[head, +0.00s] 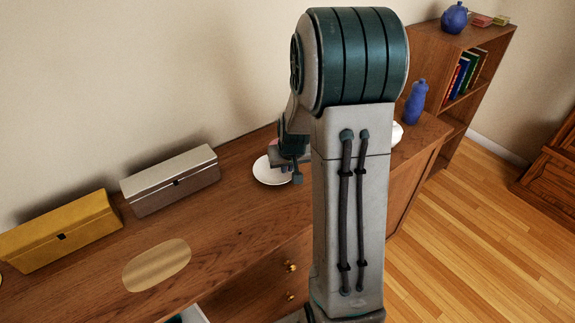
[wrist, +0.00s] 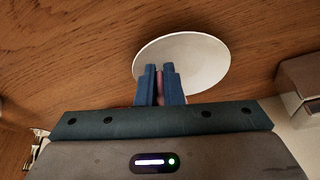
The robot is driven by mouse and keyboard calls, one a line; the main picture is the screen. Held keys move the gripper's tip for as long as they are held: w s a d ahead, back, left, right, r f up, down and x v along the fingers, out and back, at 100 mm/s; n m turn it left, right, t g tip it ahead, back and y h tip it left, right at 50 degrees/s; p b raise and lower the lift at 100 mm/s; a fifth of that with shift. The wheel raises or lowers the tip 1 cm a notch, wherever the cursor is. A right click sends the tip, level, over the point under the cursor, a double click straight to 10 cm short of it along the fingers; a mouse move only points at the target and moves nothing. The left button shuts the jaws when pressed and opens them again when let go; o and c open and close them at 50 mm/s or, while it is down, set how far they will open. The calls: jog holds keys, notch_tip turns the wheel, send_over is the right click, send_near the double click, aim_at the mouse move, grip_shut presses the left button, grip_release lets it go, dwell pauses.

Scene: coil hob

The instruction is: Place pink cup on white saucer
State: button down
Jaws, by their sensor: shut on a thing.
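The white saucer (head: 268,171) lies on the wooden cabinet top, and it also shows in the wrist view (wrist: 200,55). My gripper (wrist: 160,70) is shut on the pink cup (wrist: 160,88), of which only a thin pink strip shows between the two blue fingers. In the wrist view the fingertips overlap the near left part of the saucer. In the head view my gripper (head: 294,172) is over the saucer's right side. My arm hides much of that area, and I cannot tell whether the cup touches the saucer.
A grey box (head: 170,182) and a yellow box (head: 62,232) stand along the wall to the left. A tan oval mat (head: 157,265) lies in front of them. A blue bottle (head: 415,102) stands at the right end. A drawer (head: 190,315) is open below.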

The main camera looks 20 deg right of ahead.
jog(key=shift+f+b, duration=0.45)
jog(key=shift+b, duration=0.05)
jog(key=shift+f, duration=0.2)
jog(key=shift+r, duration=0.1)
jog(key=c, duration=1.6)
grip_release()
jog(key=shift+o, duration=0.2)
